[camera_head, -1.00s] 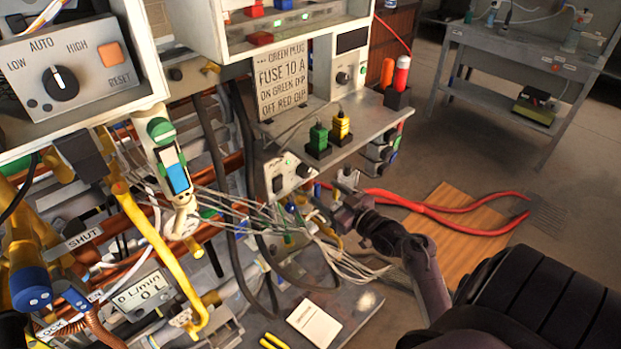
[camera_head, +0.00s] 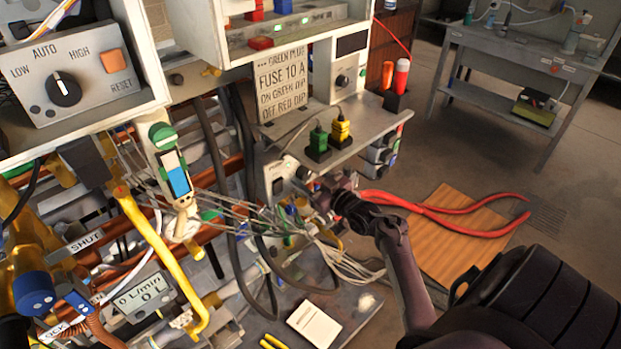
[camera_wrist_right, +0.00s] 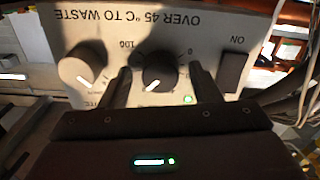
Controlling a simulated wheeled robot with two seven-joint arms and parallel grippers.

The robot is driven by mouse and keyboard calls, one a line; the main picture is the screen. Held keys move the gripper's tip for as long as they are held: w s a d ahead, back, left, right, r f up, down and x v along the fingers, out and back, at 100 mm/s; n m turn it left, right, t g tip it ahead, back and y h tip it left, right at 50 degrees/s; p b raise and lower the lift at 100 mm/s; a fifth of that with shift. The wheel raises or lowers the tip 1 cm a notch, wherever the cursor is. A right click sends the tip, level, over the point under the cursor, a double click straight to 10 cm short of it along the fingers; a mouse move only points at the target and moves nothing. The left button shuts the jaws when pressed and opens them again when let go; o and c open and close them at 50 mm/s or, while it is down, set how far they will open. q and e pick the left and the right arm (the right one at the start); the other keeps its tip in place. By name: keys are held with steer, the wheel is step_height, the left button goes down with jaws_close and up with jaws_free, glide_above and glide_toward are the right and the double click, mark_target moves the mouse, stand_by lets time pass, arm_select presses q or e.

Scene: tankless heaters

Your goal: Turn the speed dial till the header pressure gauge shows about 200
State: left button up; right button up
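A black round dial (camera_wrist_right: 160,72) with a white pointer and a scale marked 0 and 100 is in the right wrist view, upside down. Its name label is hidden, so I cannot confirm it is the speed dial. My right gripper (camera_wrist_right: 162,86) is open, with one finger on each side of the dial; the left finger looks very close to it. In the head view my right gripper (camera_head: 318,192) is at the front of the small control panel (camera_head: 268,160) and hides part of it. I cannot pick out the header pressure gauge. My left gripper is not in view.
Beside the dial are a pale knob (camera_wrist_right: 80,68) and a dark ON switch (camera_wrist_right: 233,70). Green and yellow plugs (camera_head: 340,130) stand on the shelf above. Loose pale wires (camera_head: 335,255) hang below my right gripper. A flow meter (camera_head: 145,296) reads 0.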

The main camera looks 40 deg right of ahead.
steer(key=c, duration=0.9)
steer(key=shift+r+m+p, duration=0.1)
steer(key=shift+m+p, duration=0.35)
steer(key=shift+m, duration=0.05)
steer(key=o, duration=1)
